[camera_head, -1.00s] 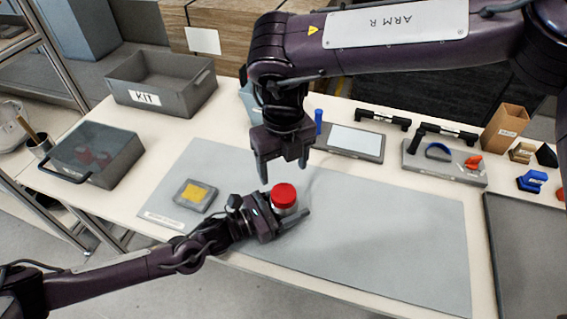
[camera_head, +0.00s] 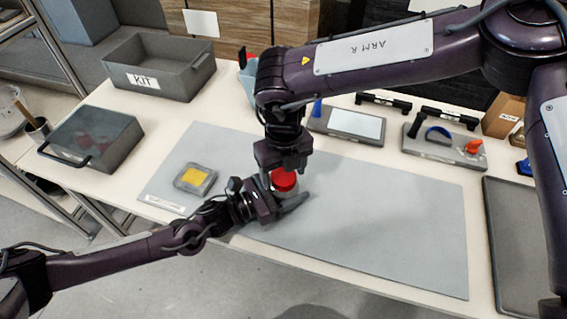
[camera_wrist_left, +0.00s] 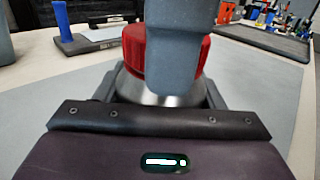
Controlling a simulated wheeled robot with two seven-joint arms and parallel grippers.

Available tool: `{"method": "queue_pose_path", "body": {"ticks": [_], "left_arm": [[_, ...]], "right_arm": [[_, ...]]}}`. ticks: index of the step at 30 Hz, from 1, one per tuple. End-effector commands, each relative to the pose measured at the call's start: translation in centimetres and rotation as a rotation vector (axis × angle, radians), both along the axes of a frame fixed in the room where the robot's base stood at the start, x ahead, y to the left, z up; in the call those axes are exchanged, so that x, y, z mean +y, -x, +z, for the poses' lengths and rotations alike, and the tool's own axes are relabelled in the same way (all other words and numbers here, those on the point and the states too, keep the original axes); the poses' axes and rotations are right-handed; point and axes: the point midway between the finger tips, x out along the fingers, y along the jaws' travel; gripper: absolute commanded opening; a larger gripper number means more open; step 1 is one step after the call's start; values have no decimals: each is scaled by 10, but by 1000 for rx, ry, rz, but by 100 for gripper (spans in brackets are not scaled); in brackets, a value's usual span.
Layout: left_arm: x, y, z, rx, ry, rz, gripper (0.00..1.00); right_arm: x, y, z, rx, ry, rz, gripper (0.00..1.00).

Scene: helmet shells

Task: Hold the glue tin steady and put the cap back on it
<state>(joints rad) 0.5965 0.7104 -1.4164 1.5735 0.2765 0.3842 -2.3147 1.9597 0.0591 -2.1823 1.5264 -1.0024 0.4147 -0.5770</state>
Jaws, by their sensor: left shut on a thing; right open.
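The glue tin (camera_wrist_left: 140,88) is a silvery metal can standing on the grey mat, mostly hidden by my grippers. The red ribbed cap (camera_head: 284,182) is on top of it; it also shows in the left wrist view (camera_wrist_left: 133,50). I cannot tell how tightly it sits. My left gripper (camera_head: 288,202) is shut around the tin's body from the left. My right gripper (camera_head: 279,178) comes down from above at the cap, jaws open. One grey finger of it (camera_wrist_left: 174,50) stands in front of the cap in the left wrist view.
The grey mat (camera_head: 390,230) is clear to the right. A small tray with a yellow pad (camera_head: 195,178) lies left of the tin. Behind are the KIT bin (camera_head: 165,85), a lidded grey box (camera_head: 95,135), a tablet-like panel (camera_head: 350,123) and a tool tray (camera_head: 440,145).

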Motion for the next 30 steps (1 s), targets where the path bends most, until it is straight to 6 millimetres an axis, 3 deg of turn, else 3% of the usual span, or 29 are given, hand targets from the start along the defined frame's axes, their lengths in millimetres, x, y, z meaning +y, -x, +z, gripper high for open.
{"method": "queue_pose_path", "body": {"ticks": [7, 17, 20, 23, 30], "left_arm": [[0, 0, -1, 0, -1, 0, 0], [0, 0, -1, 0, -1, 0, 0], [0, 0, -1, 0, -1, 0, 0], [0, 0, -1, 0, -1, 0, 0], [0, 0, -1, 0, -1, 0, 0]], "right_arm": [[0, 0, -1, -1, 0, 0, 69], [0, 0, 0, -1, 0, 0, 26], [0, 0, 0, 0, 0, -6, 23], [1, 0, -1, 1, -4, -93, 23], [1, 1, -2, 4, -3, -614, 23]]}}
